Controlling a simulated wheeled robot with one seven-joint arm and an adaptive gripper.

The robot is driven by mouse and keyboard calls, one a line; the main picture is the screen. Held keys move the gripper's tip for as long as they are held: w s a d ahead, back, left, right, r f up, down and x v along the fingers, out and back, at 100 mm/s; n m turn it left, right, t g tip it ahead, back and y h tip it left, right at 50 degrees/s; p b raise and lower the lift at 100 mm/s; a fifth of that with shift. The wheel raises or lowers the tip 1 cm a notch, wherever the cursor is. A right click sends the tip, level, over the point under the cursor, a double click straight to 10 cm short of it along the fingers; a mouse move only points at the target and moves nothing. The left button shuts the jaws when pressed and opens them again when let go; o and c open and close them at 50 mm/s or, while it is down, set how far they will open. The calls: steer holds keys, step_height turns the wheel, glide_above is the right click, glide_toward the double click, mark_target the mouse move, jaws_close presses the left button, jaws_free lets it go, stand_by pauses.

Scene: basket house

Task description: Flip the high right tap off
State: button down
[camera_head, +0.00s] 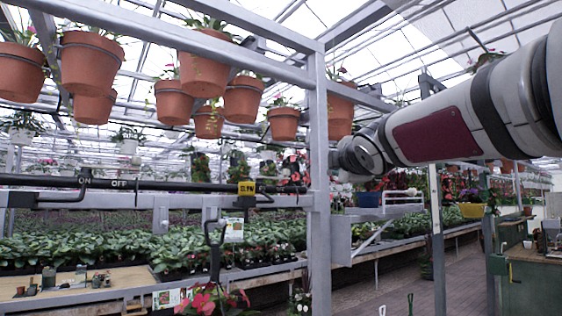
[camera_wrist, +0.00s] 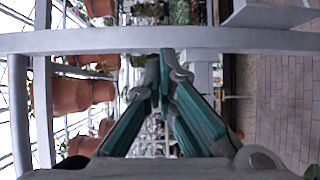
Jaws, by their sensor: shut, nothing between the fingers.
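A black horizontal pipe (camera_head: 160,186) runs along the left half of the head view, with ON and OFF lettering near its left part. I cannot tell for sure which part is the high right tap. My gripper (camera_wrist: 166,62) shows in the wrist view with its teal fingers together and nothing between them. It points at a grey horizontal beam (camera_wrist: 90,42) that crosses the view. In the head view my arm reaches in from the right, and the fingers cannot be made out.
A grey upright post (camera_head: 318,140) stands between my arm's end and the pipe. Several terracotta pots (camera_head: 92,62) hang from the overhead frame. Plant benches (camera_head: 90,287) fill the lower left. A paved aisle (camera_head: 390,285) lies open at lower right, with a green cabinet (camera_head: 535,285) beyond.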

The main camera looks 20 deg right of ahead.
steer(key=shift+s+d+r+p, duration=0.1)
steer(key=shift+s+d+p, duration=0.7)
steer(key=shift+s+d, duration=1.05)
steer(key=s+a+f+m+g+y, duration=0.1)
steer(key=s+a+f+m+g, duration=0.3)
steer(key=s+f, duration=0.6)
steer(key=s+a+f+m+g+y, duration=0.1)
steer(key=s+a+f+m+g, duration=0.2)
steer(key=s+a+f+m, duration=0.3)
steer(key=s+a+f+m+g+y, duration=0.2)
steer(key=s+a+f+m+g, duration=0.2)
steer(key=s+f, duration=1)
step_height(320, 180, down, 5)
steer(key=a+m, duration=0.1)
steer(key=a, duration=0.1)
steer(key=shift+a+r+g, duration=0.2)
steer(key=shift+a+g, duration=0.1)
steer(key=shift+a, duration=0.1)
